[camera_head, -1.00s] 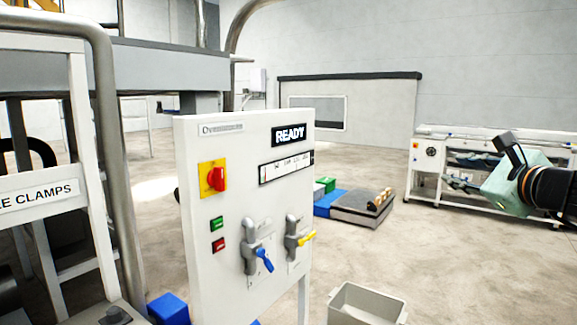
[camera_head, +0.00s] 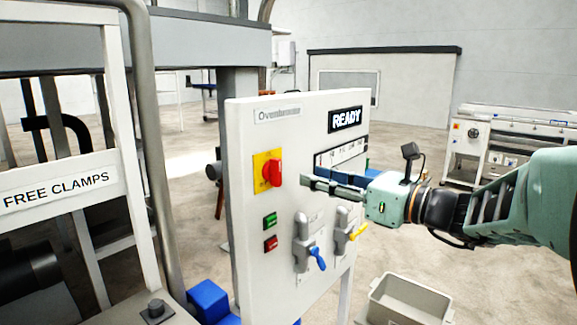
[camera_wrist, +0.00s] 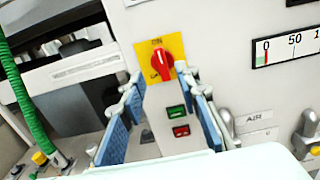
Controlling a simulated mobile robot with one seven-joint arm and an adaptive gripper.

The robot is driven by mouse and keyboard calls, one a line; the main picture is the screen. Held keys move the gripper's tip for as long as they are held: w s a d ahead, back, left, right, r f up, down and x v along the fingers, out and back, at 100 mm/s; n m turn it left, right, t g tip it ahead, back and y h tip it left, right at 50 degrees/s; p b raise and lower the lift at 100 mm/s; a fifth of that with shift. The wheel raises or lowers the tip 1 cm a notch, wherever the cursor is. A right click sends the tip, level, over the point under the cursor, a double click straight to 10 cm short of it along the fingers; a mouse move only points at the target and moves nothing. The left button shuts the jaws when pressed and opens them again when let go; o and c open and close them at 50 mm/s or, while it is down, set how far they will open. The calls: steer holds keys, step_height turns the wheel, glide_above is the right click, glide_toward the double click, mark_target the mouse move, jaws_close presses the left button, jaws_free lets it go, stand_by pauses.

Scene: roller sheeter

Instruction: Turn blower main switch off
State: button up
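A red rotary switch (camera_head: 272,173) sits on a yellow plate on the white control panel (camera_head: 245,225). In the wrist view the red switch (camera_wrist: 162,66) lies ahead of and between my fingertips, its handle roughly upright with a slight tilt. My gripper (camera_head: 308,180) comes from the right, in front of the panel and just right of the switch. The wrist view shows my gripper (camera_wrist: 167,88) open and empty, blue-padded fingers apart. I see no contact with the switch.
Below the switch are a green button (camera_head: 270,220) and a red button (camera_head: 271,243). Blue (camera_head: 317,258) and yellow (camera_head: 357,231) valve handles stick out lower right. A READY display (camera_head: 345,119) and a gauge (camera_wrist: 290,47) are nearby. A grey bin (camera_head: 405,300) stands on the floor.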

mark_target(280, 166)
steer(key=x, duration=0.9)
steer(key=shift+w+a+p, duration=0.15)
steer(key=shift+p, duration=0.2)
jaws_close()
